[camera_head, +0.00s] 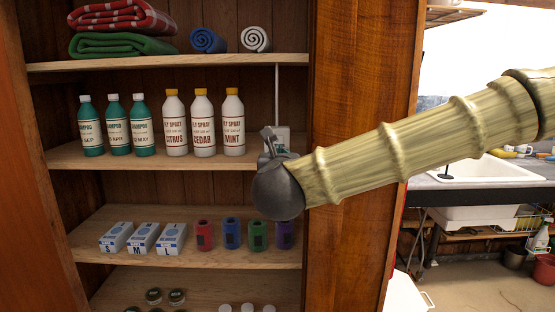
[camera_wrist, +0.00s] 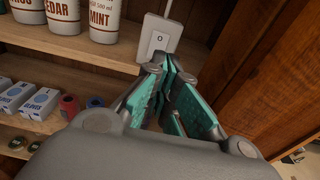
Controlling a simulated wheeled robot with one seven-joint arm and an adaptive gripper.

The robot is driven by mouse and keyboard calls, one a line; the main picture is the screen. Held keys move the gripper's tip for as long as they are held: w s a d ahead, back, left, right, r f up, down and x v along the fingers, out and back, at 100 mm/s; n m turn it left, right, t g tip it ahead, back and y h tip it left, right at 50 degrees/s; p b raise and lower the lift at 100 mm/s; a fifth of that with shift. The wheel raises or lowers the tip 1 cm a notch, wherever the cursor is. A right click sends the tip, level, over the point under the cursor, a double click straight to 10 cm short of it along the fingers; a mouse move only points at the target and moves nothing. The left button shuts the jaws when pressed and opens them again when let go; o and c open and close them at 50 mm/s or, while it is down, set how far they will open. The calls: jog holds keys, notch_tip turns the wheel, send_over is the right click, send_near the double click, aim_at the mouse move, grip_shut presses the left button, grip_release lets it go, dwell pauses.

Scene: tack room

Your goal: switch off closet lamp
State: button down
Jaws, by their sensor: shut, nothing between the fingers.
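A pale switch box with a light rocker switch (camera_wrist: 159,42) is on the closet's back wall in the wrist view, just beyond my fingertips. A small round mark shows on the rocker. In the head view, the switch box (camera_head: 283,136) sits at the right end of the bottle shelf, partly hidden by my gripper (camera_head: 268,137). My gripper is shut and empty, with teal finger pads, and its tips (camera_wrist: 164,66) point at the lower part of the switch. I cannot tell whether they touch it. The lamp itself is not visible.
Spray bottles (camera_head: 203,125) stand left of the switch, with green shampoo bottles (camera_head: 117,125) farther left. The wooden closet side (camera_head: 358,235) is close on the right.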

jog(key=shift+s+r, duration=0.2)
jog(key=shift+s, duration=1.45)
notch_tip(320, 180, down, 25)
jog(key=w+n+g+y, duration=0.15)
jog(key=n+g, duration=0.25)
jog(key=n, duration=0.6)
jog(key=s+d+f+n+g, duration=0.2)
jog(key=s+f+n, duration=0.2)
jog(key=f, duration=0.7)
jog(key=s+d+f+n+g, duration=0.15)
jog(key=s+f+n, duration=0.25)
jog(key=f, duration=0.7)
jog(key=s+d+f+n+g, duration=0.4)
jog(key=s+f, duration=0.4)
jog(key=f, duration=0.4)
jog(key=s+d+f+n+g, duration=0.2)
jog(key=s+d+f+n, duration=0.2)
jog(key=s, duration=0.4)
jog(key=s+d+f+n+g+h, duration=0.1)
jog(key=s+d+f+n, duration=0.4)
jog(key=s, duration=0.4)
jog(key=s+d+f+n+g, duration=0.2)
jog(key=s+d+f+n, duration=0.2)
jog(key=s, duration=0.4)
jog(key=shift+s+d+f+n+g, duration=0.35)
jog(key=shift+d+f, duration=0.15)
jog(key=shift+d, duration=0.55)
